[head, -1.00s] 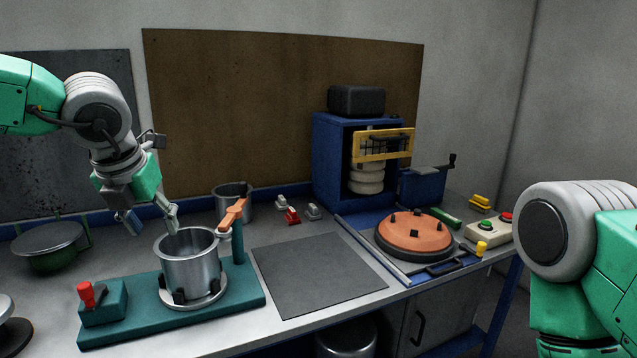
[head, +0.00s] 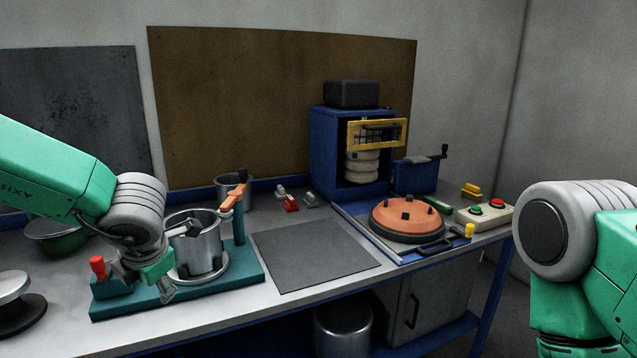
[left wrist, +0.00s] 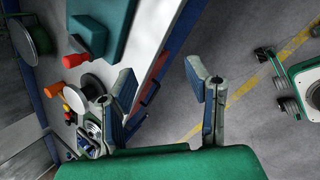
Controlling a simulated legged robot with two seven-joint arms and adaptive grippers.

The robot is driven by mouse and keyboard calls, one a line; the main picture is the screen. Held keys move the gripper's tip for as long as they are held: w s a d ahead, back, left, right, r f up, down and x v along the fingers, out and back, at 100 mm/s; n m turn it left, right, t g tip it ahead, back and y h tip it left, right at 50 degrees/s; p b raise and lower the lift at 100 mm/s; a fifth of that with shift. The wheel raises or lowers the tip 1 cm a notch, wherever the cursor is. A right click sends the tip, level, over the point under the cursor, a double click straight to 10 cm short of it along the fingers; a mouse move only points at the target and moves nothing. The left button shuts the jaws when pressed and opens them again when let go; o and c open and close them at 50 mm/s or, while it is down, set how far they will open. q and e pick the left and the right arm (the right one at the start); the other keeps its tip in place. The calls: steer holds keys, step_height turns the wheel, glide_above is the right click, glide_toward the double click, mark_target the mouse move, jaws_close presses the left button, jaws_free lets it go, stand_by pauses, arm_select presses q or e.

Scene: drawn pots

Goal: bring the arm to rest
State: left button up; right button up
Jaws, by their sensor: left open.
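My left arm reaches in from the left in the head view. My left gripper (head: 148,285) hangs low in front of the teal fixture (head: 240,277), near the table's front edge. In the left wrist view the left gripper (left wrist: 165,95) is open, with nothing between its fingers and the grey floor behind them. The metal pot (head: 206,250) stands upright in the fixture and is partly hidden by my arm and wrist. My right arm shows at the right edge of the head view; its gripper is outside the frame.
A red-knobbed lever (head: 97,266) stands at the fixture's left end, and an orange clamp handle (head: 234,197) rises beside the pot. A dark mat (head: 312,254) lies bare. An orange round lid (head: 408,216) and a blue cabinet (head: 326,155) are further right.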

arm_select(q)
steer(key=s+f+m+b, duration=0.2)
steer(key=s+f+m, duration=0.3)
steer(key=f, duration=0.4)
steer(key=s+d+f+m+b, duration=0.1)
steer(key=s+f+m+b, duration=0.15)
steer(key=f+m, duration=0.5)
steer(key=s+f+m+b, duration=0.2)
steer(key=s+f+m, duration=0.25)
steer(key=f, duration=0.65)
steer(key=s+f+m+g+h+b, duration=0.1)
steer(key=s+f+m, duration=0.3)
steer(key=s, duration=0.3)
steer(key=s+d+f+m+g+h+b, duration=0.1)
steer(key=s+f+m, duration=0.3)
steer(key=s, duration=0.3)
steer(key=s+f+m+g+b, duration=0.1)
steer(key=s+f+m+g, duration=0.1)
steer(key=s+f+m, duration=0.2)
steer(key=shift+s+d+m+h+b, duration=0.35)
steer(key=shift+s+m, duration=0.65)
steer(key=shift+s, duration=0.5)
arm_select(e)
step_height(320, 180, down, 11)
steer(key=d, duration=0.1)
steer(key=shift+d, duration=0.25)
